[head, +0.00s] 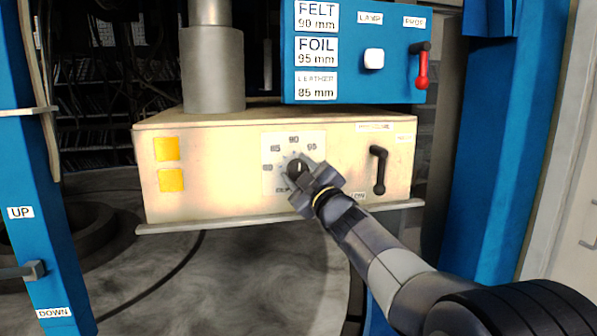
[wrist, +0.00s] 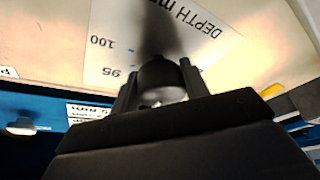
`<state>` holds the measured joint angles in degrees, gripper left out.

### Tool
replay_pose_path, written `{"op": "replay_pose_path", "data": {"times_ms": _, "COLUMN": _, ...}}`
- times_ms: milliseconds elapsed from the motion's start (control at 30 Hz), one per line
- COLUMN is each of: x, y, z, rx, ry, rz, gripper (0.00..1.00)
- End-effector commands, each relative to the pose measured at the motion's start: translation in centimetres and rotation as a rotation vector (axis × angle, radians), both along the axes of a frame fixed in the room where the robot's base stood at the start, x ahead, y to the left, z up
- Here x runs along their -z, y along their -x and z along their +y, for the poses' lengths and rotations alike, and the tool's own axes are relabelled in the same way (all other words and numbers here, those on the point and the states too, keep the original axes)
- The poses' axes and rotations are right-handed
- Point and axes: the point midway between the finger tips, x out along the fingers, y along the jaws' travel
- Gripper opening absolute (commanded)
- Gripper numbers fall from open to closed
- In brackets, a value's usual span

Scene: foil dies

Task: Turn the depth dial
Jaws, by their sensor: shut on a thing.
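The depth dial (head: 297,166) is a dark round knob on a white scale plate (head: 272,148) on the front of the cream box. Marks 80, 85, 90 and 95 show around it in the head view. A pale pointer line on the knob points roughly up, near 90; its exact reading is unclear. My gripper (head: 306,174) is shut on the dial from the lower right and hides part of the scale. In the wrist view the dial (wrist: 162,77) sits between my two fingers, with 95, 100 and "DEPTH mm" beside it upside down.
A black lever (head: 379,170) is right of the dial. Above is a blue panel (head: 345,85) reading FELT 90 mm, FOIL 95 mm, LEATHER 85 mm, with a white button (head: 374,59) and a red-handled lever (head: 422,70).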

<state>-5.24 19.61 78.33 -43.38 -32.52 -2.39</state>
Motion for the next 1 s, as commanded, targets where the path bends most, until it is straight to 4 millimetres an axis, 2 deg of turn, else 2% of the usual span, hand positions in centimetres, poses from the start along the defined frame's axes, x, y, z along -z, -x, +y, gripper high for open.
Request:
{"op": "replay_pose_path", "data": {"times_ms": 67, "x": 0.0, "y": 0.0, "z": 0.0, "rx": -0.001, "ry": 0.001, "rz": 0.001, "gripper": 0.20}}
{"op": "replay_pose_path", "data": {"times_ms": 100, "x": 0.0, "y": 0.0, "z": 0.0, "rx": -0.001, "ry": 0.001, "rz": 0.001, "gripper": 0.45}}
{"op": "replay_pose_path", "data": {"times_ms": 333, "x": 0.0, "y": 0.0, "z": 0.0, "rx": 0.000, "ry": -0.001, "rz": 0.000, "gripper": 0.64}}
{"op": "replay_pose_path", "data": {"times_ms": 667, "x": 0.1, "y": 0.4, "z": -0.2, "rx": 0.000, "ry": -0.001, "rz": 0.000, "gripper": 0.65}}
{"op": "replay_pose_path", "data": {"times_ms": 767, "x": 0.5, "y": 1.3, "z": -0.7, "rx": 0.001, "ry": -0.001, "rz": 0.001, "gripper": 0.65}}
{"op": "replay_pose_path", "data": {"times_ms": 1000, "x": 1.8, "y": 5.1, "z": -2.7, "rx": 0.002, "ry": -0.001, "rz": 0.000, "gripper": 0.65}}
